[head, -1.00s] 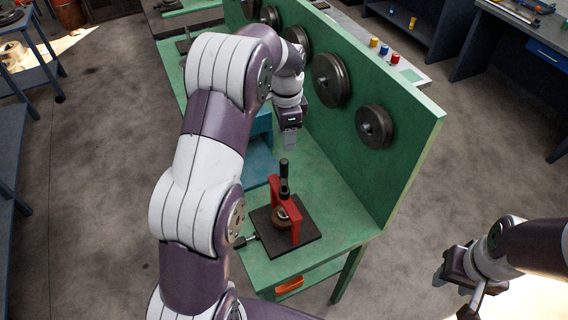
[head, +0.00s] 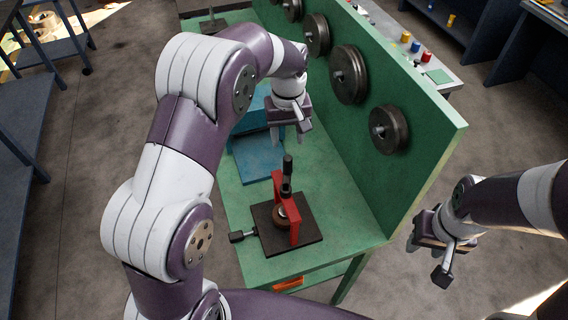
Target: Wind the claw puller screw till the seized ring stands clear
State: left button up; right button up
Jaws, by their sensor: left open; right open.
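The red claw puller (head: 293,220) stands upright on a dark square plate (head: 311,233) near the front of the green bench. Its dark screw (head: 287,170) rises from the top. A brownish ring (head: 279,222) sits between the claws, partly hidden by the red frame; I cannot tell whether it is clear of its seat. My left gripper (head: 289,132) is open and empty, above the bench and beyond the screw top, apart from it. My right gripper (head: 428,257) is open and empty, off the bench's right side.
A black-handled bar (head: 240,237) sticks out at the plate's left. A blue block (head: 252,150) stands behind the puller. A green upright panel (head: 425,150) with several dark round rollers bounds the bench on the right. An orange item (head: 288,283) is under the bench top.

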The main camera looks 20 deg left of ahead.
aim_at(288, 157)
pick_arm(q)
notch_tip(288, 157, down, 4)
jog(key=shift+s+r+p, duration=0.1)
jog(key=shift+p, duration=1.05)
jog(key=f, duration=0.2)
jog(key=f+p, duration=0.1)
jog(key=f, duration=0.1)
jog(key=f+p, duration=0.1)
jog(key=f, duration=0.1)
jog(key=shift+w+f, duration=0.3)
jog(key=shift+w, duration=0.05)
jog(key=shift+s+f+p, duration=0.15)
jog(key=shift+f+p, duration=0.15)
jog(key=shift+f, duration=0.2)
jog(key=shift+c, duration=0.9)
grip_shut()
pick_arm(e)
notch_tip(288, 157, up, 4)
jog(key=shift+w+f, duration=0.15)
jog(key=shift+f, duration=0.05)
